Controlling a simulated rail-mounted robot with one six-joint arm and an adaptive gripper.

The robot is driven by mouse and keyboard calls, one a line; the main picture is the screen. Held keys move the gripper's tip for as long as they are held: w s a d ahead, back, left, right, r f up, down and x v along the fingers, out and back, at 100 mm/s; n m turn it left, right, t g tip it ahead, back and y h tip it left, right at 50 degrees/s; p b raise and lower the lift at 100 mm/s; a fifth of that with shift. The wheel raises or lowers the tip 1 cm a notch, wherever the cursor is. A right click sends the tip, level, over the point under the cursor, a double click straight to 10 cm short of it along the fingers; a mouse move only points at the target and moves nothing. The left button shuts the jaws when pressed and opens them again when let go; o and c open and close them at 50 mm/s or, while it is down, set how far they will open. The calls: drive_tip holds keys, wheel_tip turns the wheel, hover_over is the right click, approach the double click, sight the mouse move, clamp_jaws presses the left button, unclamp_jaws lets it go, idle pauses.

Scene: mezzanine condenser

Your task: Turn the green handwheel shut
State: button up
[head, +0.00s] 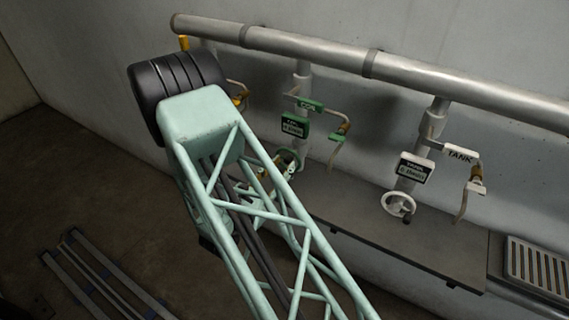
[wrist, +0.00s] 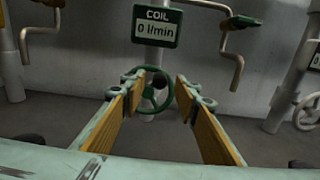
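The green handwheel (wrist: 170,93) is in the middle of the wrist view, below a green display (wrist: 157,26) reading COIL 0 l/min. In the head view the handwheel (head: 291,158) is partly hidden by my arm. My gripper (wrist: 158,86) is open, its two yellow-padded fingers apart and nothing held between them. The wheel appears between the fingertips, nearer the left one. I cannot tell whether that finger touches the rim. In the head view my gripper (head: 262,180) is mostly behind my arm.
A white handwheel (head: 398,204) under a TANK display (head: 414,169) stands to the right. Bent outlet pipes (wrist: 237,60) hang beside the COIL display. A large pipe (head: 300,46) runs along the wall above. A dark shelf (head: 400,240) lies below the valves.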

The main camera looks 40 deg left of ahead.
drive_tip(key=shift+w+a, duration=0.1)
drive_tip(key=shift+w, duration=0.8)
drive_tip(key=shift+c, duration=0.5)
drive_tip(key=c, duration=0.7)
